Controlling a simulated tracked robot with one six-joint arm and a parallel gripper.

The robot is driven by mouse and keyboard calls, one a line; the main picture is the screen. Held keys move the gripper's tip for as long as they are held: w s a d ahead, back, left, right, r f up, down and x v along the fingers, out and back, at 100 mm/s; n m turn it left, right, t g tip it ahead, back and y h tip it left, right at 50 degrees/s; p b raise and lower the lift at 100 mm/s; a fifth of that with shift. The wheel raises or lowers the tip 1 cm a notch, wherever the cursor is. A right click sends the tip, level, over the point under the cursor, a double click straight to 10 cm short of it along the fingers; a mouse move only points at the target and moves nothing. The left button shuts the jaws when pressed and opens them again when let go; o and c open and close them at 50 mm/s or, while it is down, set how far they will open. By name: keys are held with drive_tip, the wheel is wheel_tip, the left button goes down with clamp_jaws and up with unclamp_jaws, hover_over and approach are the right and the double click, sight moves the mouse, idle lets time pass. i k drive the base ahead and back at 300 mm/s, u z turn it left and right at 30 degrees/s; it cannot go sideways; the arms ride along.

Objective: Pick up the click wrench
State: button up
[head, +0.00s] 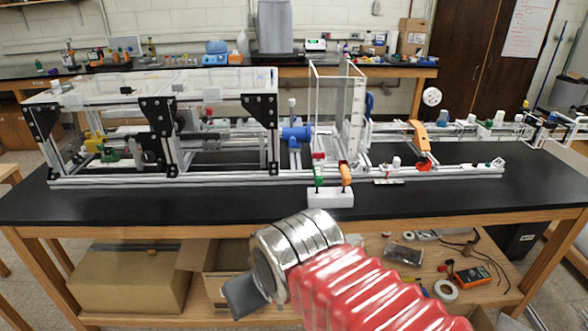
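A small white holder (331,198) stands near the front edge of the black bench top. A green-handled tool (319,181) stands upright in its left side, with a red part at its top. An orange-handled tool (346,173) stands in its right side, slightly tilted. I cannot tell which of these is the click wrench. My gripper (241,296) shows as a dark grey part beyond the silver end of my red ribbed arm. It is below and left of the holder, in front of the bench, apart from both tools. Its fingers are not clear enough to judge their opening.
An aluminium extrusion frame (275,181) runs along the bench behind the holder. A tall clear panel (335,105) rises behind the tools. The bench's wooden front edge (480,219) lies between my gripper and the holder. The black top (200,200) left of the holder is clear.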

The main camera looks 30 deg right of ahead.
sight(318, 178)
drive_tip(key=z, duration=0.1)
drive_tip(key=i, duration=1.05)
drive_tip(key=z, duration=0.35)
